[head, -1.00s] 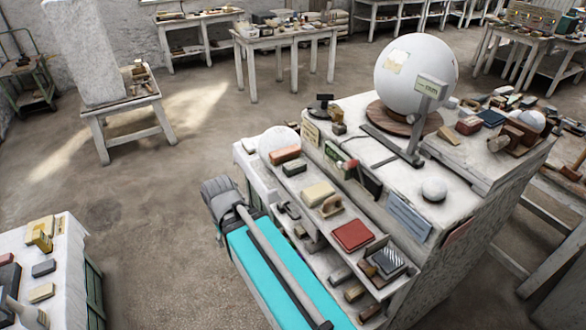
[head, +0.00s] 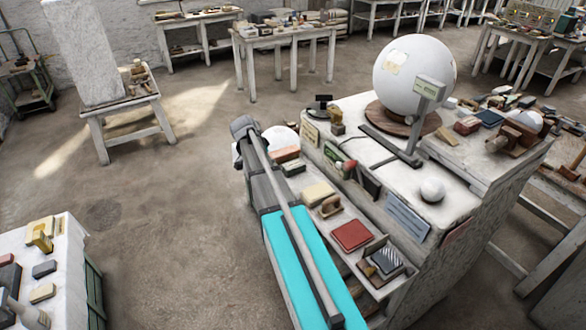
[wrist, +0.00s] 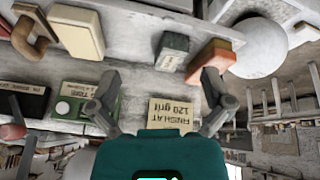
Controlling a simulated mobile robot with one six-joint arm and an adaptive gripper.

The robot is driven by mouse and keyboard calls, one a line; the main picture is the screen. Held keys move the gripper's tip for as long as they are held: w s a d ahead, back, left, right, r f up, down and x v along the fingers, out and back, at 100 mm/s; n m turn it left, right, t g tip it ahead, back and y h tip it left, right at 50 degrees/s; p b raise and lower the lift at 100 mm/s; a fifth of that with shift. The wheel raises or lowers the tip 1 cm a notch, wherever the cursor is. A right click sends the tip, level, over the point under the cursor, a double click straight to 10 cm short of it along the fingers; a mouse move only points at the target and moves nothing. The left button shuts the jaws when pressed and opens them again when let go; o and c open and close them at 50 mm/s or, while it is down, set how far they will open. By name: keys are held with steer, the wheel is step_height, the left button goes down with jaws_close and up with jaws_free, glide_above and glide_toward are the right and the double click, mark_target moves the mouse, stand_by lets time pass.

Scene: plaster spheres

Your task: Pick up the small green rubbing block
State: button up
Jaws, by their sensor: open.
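The small green rubbing block (wrist: 172,51) is dark green with a paler side. In the wrist view it lies on the plaster-dusted shelf between an orange-red brick (wrist: 211,60) and a cream block (wrist: 76,30). In the head view the green block (head: 293,168) shows small and greyish beside my arm. My gripper (wrist: 160,76) is open and empty, its two fingers spread wide. The block shows beyond the gap between the fingertips, slightly right of its middle, apart from both. In the head view the fingers are hidden by my arm.
A white plaster sphere (wrist: 257,47) stands beside the brick. A wooden-handled tool (wrist: 33,32) lies past the cream block. A large sphere (head: 414,75) stands on the upper level.

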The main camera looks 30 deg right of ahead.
mark_target(293, 164)
steer(key=w+d+r+m+h, duration=0.1)
steer(key=w+d+m, duration=0.2)
steer(key=d, duration=0.4)
steer(key=shift+w+m, duration=0.3)
steer(key=shift+w, duration=0.05)
steer(key=shift+f, duration=0.15)
steer(key=shift+b+x, duration=3.65)
steer(key=shift+x, duration=0.5)
steer(key=shift+s+d, duration=0.1)
steer(key=shift+b+x, duration=2.25)
steer(key=shift+x, duration=0.35)
steer(key=shift+d, duration=0.1)
steer(key=c, duration=1.3)
